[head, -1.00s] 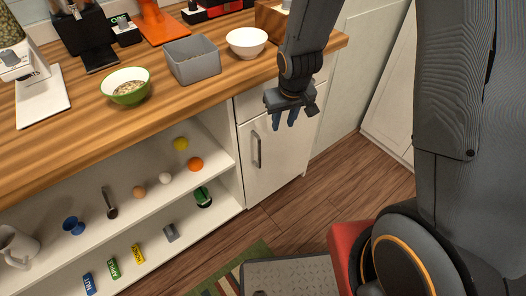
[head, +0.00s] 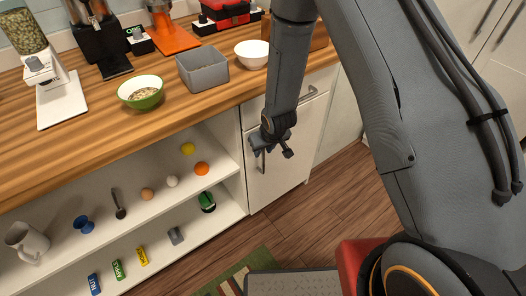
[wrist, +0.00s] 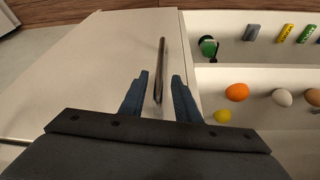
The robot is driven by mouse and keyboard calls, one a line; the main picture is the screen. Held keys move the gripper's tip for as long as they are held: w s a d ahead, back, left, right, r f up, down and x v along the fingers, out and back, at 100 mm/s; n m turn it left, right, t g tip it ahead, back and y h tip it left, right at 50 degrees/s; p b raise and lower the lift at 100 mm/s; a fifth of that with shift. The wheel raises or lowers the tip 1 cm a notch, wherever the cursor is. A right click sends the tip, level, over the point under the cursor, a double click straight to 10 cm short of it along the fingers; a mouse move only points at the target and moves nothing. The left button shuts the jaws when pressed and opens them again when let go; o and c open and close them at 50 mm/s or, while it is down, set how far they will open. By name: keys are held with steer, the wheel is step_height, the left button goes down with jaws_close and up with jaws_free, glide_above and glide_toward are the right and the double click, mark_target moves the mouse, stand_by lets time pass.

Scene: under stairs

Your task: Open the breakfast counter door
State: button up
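The white breakfast counter door (head: 292,152) is shut, below a drawer at the right end of the counter. Its upright metal handle (head: 263,164) is partly hidden by my gripper (head: 265,143), which is right at the door front. In the wrist view, my gripper (wrist: 160,75) has its two blue fingers apart, one on each side of the handle (wrist: 161,58). There are gaps between the handle and both fingers, so it is not gripped. The door (wrist: 90,75) fills the left of that view.
Open shelves (head: 218,219) left of the door hold a mug, an orange, an egg and small boxes. The wooden countertop (head: 70,140) above carries bowls, a grey bin (head: 203,73) and appliances. A grey mat (head: 300,283) lies on the floor; the floor before the door is clear.

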steer(key=shift+x, duration=0.95)
steer(key=shift+d, duration=0.1)
jaws_close()
stand_by(0.7)
